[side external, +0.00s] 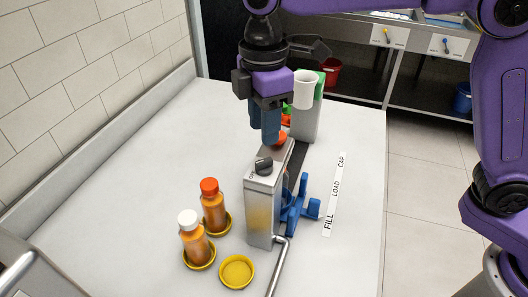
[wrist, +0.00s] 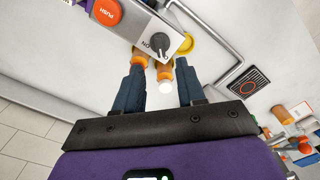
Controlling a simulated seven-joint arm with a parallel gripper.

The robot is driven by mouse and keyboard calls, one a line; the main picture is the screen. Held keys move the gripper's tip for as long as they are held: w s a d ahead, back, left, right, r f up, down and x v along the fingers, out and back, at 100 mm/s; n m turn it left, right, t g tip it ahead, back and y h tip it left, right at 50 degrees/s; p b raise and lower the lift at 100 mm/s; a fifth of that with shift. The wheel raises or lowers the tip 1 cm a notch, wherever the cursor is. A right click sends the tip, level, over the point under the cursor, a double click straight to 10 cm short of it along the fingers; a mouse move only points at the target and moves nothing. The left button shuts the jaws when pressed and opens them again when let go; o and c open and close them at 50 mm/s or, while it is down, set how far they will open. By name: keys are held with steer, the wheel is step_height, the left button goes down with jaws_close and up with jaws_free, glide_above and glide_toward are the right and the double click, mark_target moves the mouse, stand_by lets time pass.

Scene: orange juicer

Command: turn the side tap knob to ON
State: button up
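The juicer (side external: 262,205) is a tall grey metal box on the white table. A dark knob (side external: 264,165) sits on the near end of its top, and it also shows in the wrist view (wrist: 160,45) with an ON label beside it. The knob's exact setting is too small to tell. My gripper (side external: 265,141) points down above the juicer's top, behind and above the knob. In the wrist view my gripper (wrist: 162,62) has its two blue fingers apart with nothing held between them; the knob appears just beyond the fingertips.
An orange PUSH button (wrist: 105,12) is on the juicer's top. Left of it stand a red-capped bottle (side external: 212,207) and a white-capped bottle (side external: 195,241), near an empty yellow dish (side external: 237,272). A blue holder (side external: 300,207) is at right. A white cup (side external: 305,89) stands behind.

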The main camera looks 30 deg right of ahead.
mark_target(264, 160)
step_height(264, 160, down, 7)
steer(key=shift+f, duration=0.15)
stand_by(0.4)
jaws_close()
